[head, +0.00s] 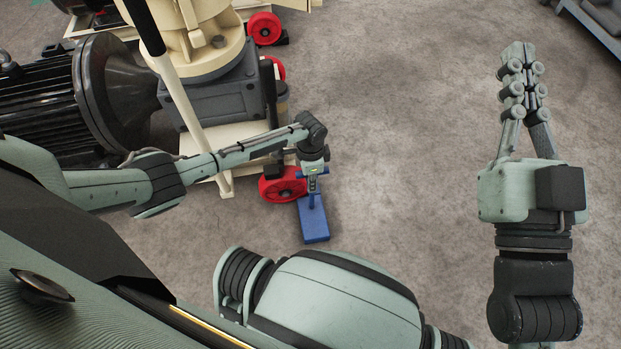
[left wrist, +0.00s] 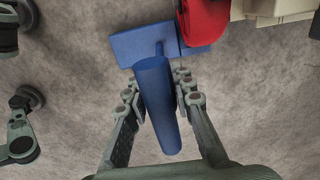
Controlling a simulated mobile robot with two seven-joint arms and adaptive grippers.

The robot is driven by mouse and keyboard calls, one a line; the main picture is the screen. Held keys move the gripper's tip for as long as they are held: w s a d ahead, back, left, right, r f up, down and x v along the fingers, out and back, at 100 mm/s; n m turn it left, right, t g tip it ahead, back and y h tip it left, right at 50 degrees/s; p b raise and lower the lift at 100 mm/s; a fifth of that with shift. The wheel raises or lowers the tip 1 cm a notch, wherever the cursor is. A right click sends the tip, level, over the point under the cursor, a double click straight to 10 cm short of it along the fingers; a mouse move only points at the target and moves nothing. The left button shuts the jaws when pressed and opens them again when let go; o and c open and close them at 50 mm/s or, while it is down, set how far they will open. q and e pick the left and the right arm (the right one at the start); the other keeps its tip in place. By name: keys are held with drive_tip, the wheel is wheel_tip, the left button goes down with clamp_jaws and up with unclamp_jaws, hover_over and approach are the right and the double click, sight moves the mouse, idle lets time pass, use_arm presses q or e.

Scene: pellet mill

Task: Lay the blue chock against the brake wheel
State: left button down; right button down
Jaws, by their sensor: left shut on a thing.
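The blue chock (head: 314,222) is a flat block with an upright handle, and it is at floor level or just above it; I cannot tell which. My left gripper (head: 312,186) is shut on its handle (left wrist: 158,100). The red wheel (head: 283,185) at the near corner of the cream machine frame is just up and left of the chock. In the left wrist view the red wheel (left wrist: 204,22) overlaps the chock block's right end (left wrist: 140,44); whether they touch is unclear. My right gripper (head: 518,75) is raised at the right, fingertips together, empty.
Other red wheels (head: 264,28) stand farther back under the machinery. The cream frame, a pale post (head: 182,95) and a dark motor (head: 50,110) fill the upper left. Concrete floor (head: 410,120) is clear in the middle. A dark grey object (head: 600,20) is at the top right.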

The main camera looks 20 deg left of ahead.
use_arm(q)
drive_tip(key=shift+w, duration=0.1)
idle(0.3)
drive_tip(key=c, duration=1.3)
unclamp_jaws()
drive_tip(key=shift+o, duration=0.6)
drive_tip(key=shift+s+f, duration=0.2)
drive_tip(key=shift+s, duration=0.05)
drive_tip(key=o, duration=1.2)
drive_tip(key=shift+w+r, duration=0.1)
drive_tip(key=shift+c, duration=0.2)
